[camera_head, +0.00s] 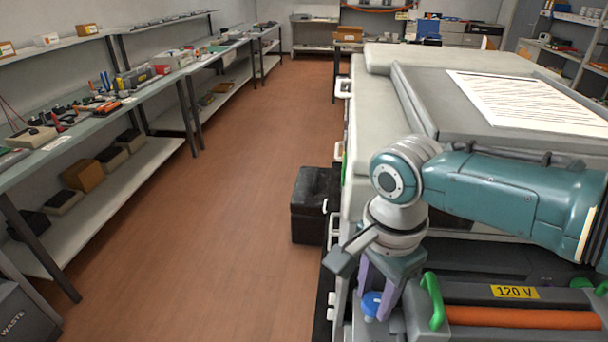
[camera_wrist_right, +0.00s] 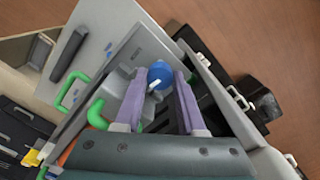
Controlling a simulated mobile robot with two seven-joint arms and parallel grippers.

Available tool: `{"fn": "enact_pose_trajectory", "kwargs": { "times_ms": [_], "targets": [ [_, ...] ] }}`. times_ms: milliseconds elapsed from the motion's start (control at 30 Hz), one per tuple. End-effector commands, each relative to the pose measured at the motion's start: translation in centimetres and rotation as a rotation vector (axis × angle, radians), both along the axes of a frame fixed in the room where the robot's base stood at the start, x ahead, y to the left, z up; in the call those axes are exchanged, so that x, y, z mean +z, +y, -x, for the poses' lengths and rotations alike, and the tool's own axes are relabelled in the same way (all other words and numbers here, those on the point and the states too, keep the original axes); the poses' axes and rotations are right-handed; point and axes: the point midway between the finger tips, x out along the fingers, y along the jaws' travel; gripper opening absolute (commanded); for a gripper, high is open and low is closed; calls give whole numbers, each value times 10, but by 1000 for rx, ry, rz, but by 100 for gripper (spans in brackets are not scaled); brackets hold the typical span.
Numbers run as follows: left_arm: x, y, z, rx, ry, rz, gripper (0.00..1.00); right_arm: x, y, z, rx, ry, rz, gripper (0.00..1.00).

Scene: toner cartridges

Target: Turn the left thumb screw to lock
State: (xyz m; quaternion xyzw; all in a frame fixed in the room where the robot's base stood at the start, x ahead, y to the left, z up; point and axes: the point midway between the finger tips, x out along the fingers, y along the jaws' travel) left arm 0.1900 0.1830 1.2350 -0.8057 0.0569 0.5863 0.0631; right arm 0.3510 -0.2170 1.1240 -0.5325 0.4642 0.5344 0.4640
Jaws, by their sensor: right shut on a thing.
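The left thumb screw, a round blue knob (camera_head: 371,303), sits at the front left of the large grey-white machine, low beside a green handle. In the right wrist view the blue knob (camera_wrist_right: 160,74) lies between the tips of two purple fingers, with a pale bar across it. My right gripper (camera_head: 375,297) points down from the teal arm and is shut on this knob; it also shows in the right wrist view (camera_wrist_right: 160,82). The fingers partly hide the knob and its mount in the head view. My left gripper is not in view.
A green handle (camera_head: 433,301) stands just right of the gripper, and an orange roller (camera_head: 520,318) lies beyond it under a yellow "120 V" label (camera_head: 515,292). A black box (camera_head: 313,205) stands on the floor left of the machine. The aisle floor (camera_head: 215,220) is clear.

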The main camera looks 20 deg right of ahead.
Motion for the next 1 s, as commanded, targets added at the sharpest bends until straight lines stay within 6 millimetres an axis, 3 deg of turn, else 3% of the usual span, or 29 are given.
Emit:
{"fn": "enact_pose_trajectory", "kwargs": {
  "times_ms": [100, 500, 1000],
  "targets": [
    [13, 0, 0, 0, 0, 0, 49, 4, 1, 1, -113, 3, 0, 0],
    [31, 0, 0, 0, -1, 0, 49, 2, 0, 0, -464, 3, 2, 0],
    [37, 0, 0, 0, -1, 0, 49, 1, -1, -1, -688, -1, 3, 0]
  ]
}}
